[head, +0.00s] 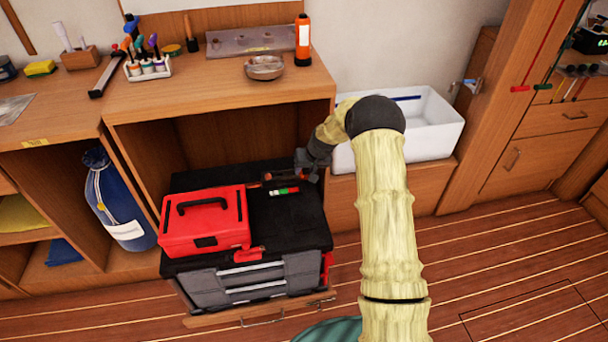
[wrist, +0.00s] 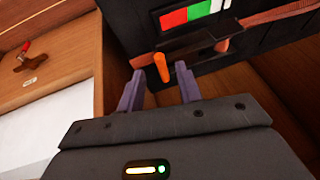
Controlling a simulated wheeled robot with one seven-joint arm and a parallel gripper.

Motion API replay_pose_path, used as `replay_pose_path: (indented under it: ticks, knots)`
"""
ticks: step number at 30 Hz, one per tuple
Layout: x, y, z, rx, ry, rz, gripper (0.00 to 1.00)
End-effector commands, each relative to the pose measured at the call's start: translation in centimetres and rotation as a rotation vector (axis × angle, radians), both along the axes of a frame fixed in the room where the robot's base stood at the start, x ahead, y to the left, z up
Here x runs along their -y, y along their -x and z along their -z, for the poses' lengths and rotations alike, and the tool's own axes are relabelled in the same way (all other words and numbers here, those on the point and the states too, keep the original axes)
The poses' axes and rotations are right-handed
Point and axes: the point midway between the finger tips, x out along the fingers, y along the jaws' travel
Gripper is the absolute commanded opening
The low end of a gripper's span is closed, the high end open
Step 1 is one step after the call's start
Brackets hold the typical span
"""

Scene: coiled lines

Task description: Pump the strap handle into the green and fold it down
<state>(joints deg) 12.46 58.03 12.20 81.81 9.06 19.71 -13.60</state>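The strap handle shows in the wrist view as a short orange grip (wrist: 162,70) jutting from a dark bracket. My gripper (wrist: 159,68) is open, with one finger on each side of the grip and a visible gap on both sides. A gauge strip (wrist: 190,14) with red, green and white bands lies just beyond the bracket. The gauge also shows in the head view (head: 284,191) on top of the black toolbox (head: 290,225). No pointer on it can be made out. In the head view, my gripper (head: 304,172) is over the toolbox's back right, hiding most of the handle.
A red case (head: 204,222) sits on the toolbox, left of the gauge. A reddish-brown strap (wrist: 275,28) runs beside the bracket. A wooden bench (head: 210,92) stands behind, and a white bin (head: 428,130) is to the right. Open floor (head: 480,240) lies at the right.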

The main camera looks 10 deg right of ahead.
Motion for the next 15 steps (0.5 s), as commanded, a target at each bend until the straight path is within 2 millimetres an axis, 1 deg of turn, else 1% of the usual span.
replay_pose_path:
  ticks: [1, 6, 15]
  knots:
    - [-0.2, -0.3, 1.0, -0.001, 0.000, -0.001, 0.35]
    - [-0.5, -1.0, 2.6, -0.001, 0.000, 0.000, 0.35]
    - [-0.6, -1.2, 2.8, 0.000, 0.000, 0.000, 0.35]
